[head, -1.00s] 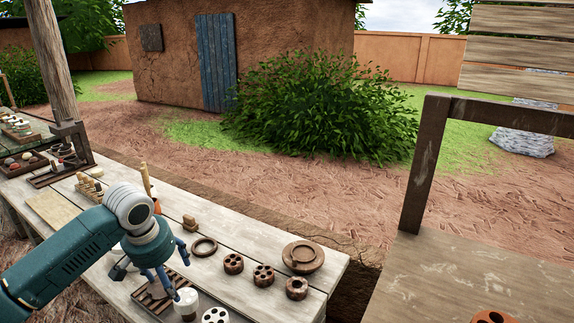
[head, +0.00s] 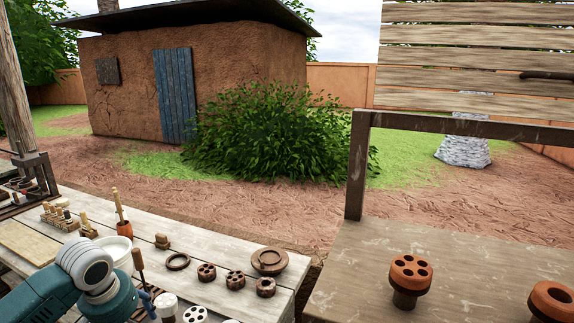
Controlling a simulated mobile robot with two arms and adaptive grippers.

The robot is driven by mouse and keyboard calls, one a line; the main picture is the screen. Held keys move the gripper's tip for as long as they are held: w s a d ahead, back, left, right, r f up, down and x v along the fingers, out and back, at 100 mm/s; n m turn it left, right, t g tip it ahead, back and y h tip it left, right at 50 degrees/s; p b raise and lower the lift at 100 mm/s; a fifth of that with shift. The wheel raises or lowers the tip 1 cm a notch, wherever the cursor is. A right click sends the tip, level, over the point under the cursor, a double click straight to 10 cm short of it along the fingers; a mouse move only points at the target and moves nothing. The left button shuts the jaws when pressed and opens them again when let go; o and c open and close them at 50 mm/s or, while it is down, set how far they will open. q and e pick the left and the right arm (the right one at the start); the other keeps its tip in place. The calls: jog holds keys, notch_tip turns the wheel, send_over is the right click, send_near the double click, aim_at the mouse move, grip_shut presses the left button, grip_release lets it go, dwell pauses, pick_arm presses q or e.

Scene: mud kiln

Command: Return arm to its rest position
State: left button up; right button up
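My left arm comes in from the lower left. Its grey wrist and teal hand are low over the long wooden table (head: 215,265), in front of a white bowl (head: 121,252). My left gripper (head: 146,300) shows only in part, as a blue finger beside a white cup (head: 166,304). The rest of it is hidden by the hand or cut off by the bottom edge, so its opening and contents cannot be made out. My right gripper is not in view.
Brown clay pieces with holes (head: 235,280), a ring (head: 177,262) and a round dish (head: 269,261) stand on the table. A second table (head: 400,250) at right bears orange-topped pieces (head: 410,275). A dark post (head: 357,165) rises at its left corner.

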pick_arm(q)
jog(key=s+d+f+m+h, duration=0.1)
jog(key=s+d+f+m, duration=0.1)
jog(key=s+d+f, duration=0.5)
jog(key=s+d+f+m+h, duration=0.1)
jog(key=s+d+f+m, duration=0.15)
jog(key=d+f, duration=0.5)
jog(key=s+n+y, duration=0.1)
jog(key=s+n, duration=0.1)
jog(key=s, duration=1.6)
jog(key=s+f+g+b, duration=0.1)
jog(key=s+f, duration=0.2)
jog(key=f, duration=2.7)
jog(key=s+a+f+g, duration=0.1)
jog(key=s+a+f, duration=0.1)
jog(key=s+f, duration=1.2)
jog(key=s, duration=0.2)
jog(key=shift+s+a+f+m+y+b, duration=0.3)
jog(key=shift+a+m+b, duration=0.05)
jog(key=shift+a+b, duration=0.05)
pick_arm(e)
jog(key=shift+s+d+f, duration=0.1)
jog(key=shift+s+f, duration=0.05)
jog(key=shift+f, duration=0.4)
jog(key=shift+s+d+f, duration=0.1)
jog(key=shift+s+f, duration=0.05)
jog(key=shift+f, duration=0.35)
